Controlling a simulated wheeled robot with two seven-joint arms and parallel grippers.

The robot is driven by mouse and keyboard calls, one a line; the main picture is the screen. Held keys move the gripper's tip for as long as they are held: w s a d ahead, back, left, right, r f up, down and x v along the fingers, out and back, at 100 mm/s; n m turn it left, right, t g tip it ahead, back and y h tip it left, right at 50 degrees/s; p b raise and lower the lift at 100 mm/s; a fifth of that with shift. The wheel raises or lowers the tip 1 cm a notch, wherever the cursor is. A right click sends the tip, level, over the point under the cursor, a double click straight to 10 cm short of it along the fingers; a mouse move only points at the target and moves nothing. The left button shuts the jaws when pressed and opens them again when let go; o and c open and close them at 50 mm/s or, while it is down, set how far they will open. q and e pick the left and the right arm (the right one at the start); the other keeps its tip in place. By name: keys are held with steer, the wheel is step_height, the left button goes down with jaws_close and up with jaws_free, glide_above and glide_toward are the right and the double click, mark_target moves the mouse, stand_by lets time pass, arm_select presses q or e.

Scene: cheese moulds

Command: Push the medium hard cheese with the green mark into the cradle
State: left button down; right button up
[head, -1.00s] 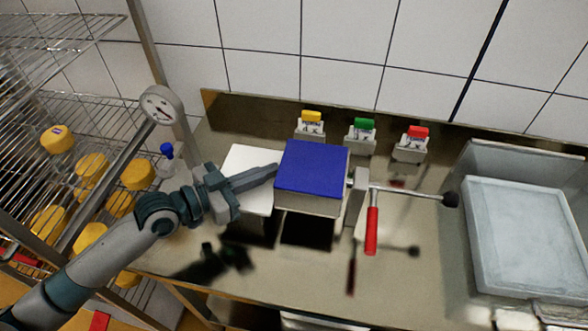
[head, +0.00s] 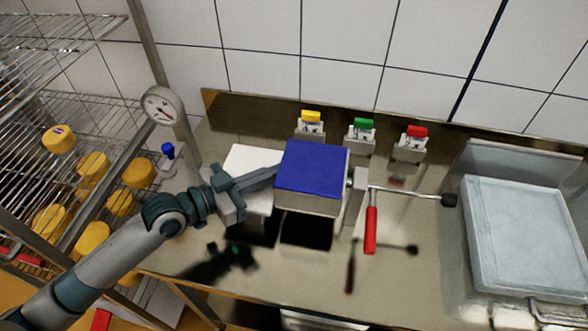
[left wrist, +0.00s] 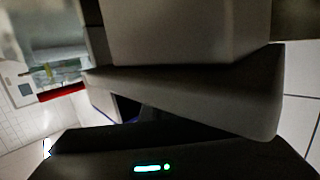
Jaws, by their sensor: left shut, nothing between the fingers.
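My left gripper (head: 272,177) is shut, its fingers pointing right over the white slab (head: 245,158). The fingertips reach the left side of a blue-topped box (head: 312,168) and may pass into or behind it; contact cannot be told. I see no cheese with a green mark; it may be hidden inside the box. Which part is the cradle cannot be told. In the left wrist view, large grey finger surfaces (left wrist: 185,95) fill the middle, and no cheese shows. My right gripper is out of view.
A crank with a red grip (head: 370,230) stands right of the box. Yellow, green (head: 363,124) and red tagged holders stand behind. A wire rack with several yellow cheeses (head: 93,165) is at left, a dial scale (head: 162,106) beside it. A grey tray (head: 525,240) lies at right.

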arm_select(q)
steer(key=shift+s+d+p, duration=0.15)
steer(key=shift+d+p, duration=0.25)
steer(key=shift+d, duration=0.25)
stand_by(0.5)
steer(key=shift+a, duration=0.2)
steer(key=shift+w+a+r+b, duration=0.15)
steer(key=shift+a+r+b, duration=0.2)
steer(key=shift+a, duration=0.4)
steer(key=shift+w+a+r+b, duration=0.2)
steer(key=shift+a+r+b, duration=0.1)
steer(key=shift+a, duration=0.5)
steer(key=shift+w+a+r+b, duration=0.15)
steer(key=shift+a+r+b, duration=0.15)
steer(key=shift+a, duration=0.45)
steer(key=shift+r, duration=0.15)
